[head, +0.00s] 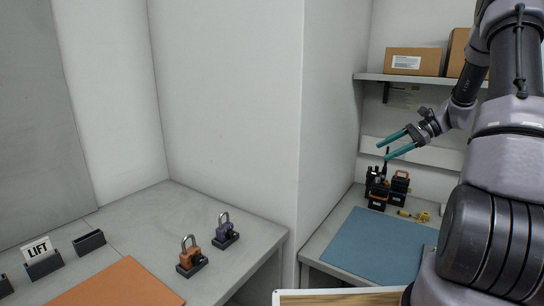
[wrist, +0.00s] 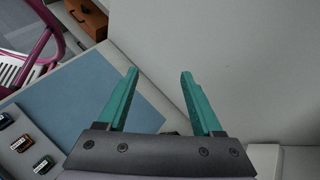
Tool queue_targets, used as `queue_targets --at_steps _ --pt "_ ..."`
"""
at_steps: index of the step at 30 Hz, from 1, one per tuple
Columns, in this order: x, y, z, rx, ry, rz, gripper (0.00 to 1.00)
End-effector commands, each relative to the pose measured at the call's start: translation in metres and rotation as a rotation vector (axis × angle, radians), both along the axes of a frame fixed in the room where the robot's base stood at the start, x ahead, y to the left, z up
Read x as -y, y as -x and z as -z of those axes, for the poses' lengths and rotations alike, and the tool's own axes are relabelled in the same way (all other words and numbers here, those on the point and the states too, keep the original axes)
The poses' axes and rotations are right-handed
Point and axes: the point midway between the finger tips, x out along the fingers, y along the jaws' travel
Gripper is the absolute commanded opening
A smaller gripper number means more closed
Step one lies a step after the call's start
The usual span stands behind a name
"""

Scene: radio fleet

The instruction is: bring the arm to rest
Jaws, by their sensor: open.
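My gripper (head: 391,146) has two teal fingers. In the head view it is raised at the right, in front of the wall and above the right-hand table, with the fingers pointing left. In the wrist view the fingers (wrist: 157,82) stand apart with nothing between them, so it is open and empty. My arm fills the right side of the head view and hides part of the table and shelf.
A blue mat (head: 375,245) lies on the right table, with black radios (head: 377,188) behind it. A shelf (head: 425,79) holds cardboard boxes (head: 413,61). A wall corner (head: 301,130) separates this from the left table, which holds two padlocks (head: 191,257) and an orange mat (head: 122,284).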

Motion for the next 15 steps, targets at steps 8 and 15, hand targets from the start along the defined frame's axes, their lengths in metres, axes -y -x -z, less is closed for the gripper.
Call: queue_targets --at_steps 8,15 --pt "-0.064 0.06 -0.084 0.166 0.321 -0.207 0.67" --pt "-0.102 0.124 -0.135 0.344 0.574 -0.349 0.67"
